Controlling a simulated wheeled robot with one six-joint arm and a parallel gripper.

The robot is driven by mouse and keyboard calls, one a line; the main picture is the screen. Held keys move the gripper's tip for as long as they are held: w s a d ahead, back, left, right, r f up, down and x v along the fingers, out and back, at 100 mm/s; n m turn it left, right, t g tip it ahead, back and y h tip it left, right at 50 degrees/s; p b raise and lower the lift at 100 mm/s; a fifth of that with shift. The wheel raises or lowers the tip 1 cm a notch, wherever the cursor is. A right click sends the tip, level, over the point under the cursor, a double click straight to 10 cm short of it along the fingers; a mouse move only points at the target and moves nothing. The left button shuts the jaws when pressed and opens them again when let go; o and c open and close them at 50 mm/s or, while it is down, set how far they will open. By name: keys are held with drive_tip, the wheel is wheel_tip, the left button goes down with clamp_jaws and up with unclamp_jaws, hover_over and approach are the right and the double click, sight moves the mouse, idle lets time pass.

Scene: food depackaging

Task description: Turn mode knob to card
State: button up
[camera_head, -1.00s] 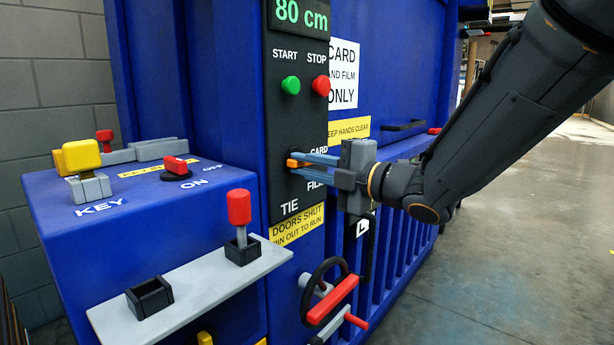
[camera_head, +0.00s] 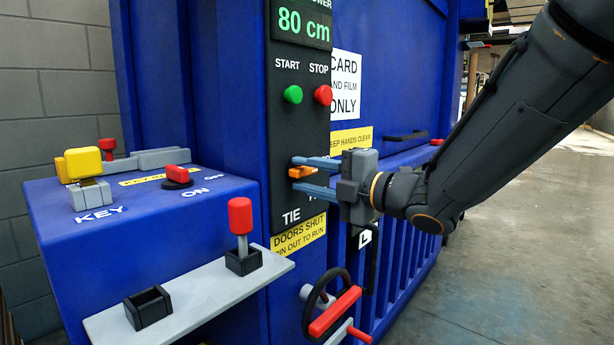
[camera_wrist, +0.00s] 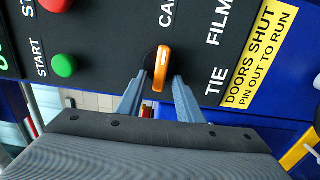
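The mode knob (camera_head: 301,172) is a small orange bar on the black control panel (camera_head: 288,120). My gripper (camera_head: 312,176) is at the knob, with one blue-grey finger above it and one below. In the wrist view, the knob (camera_wrist: 160,69) stands between the fingertips (camera_wrist: 160,82), with a gap on each side. The gripper is open. In the wrist view the knob's upper end points toward the partly cropped card label (camera_wrist: 167,12); the film label (camera_wrist: 217,22) is beside that. In the head view the fingers hide most of these labels.
The green start button (camera_head: 293,94) and red stop button (camera_head: 323,95) are above the knob. Below are the tie label (camera_head: 291,216) and a red-handled wheel (camera_head: 334,312). A red-topped pin (camera_head: 240,215) stands on a grey shelf at left. Open floor lies to the right.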

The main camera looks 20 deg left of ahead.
drive_tip(key=v, duration=0.8)
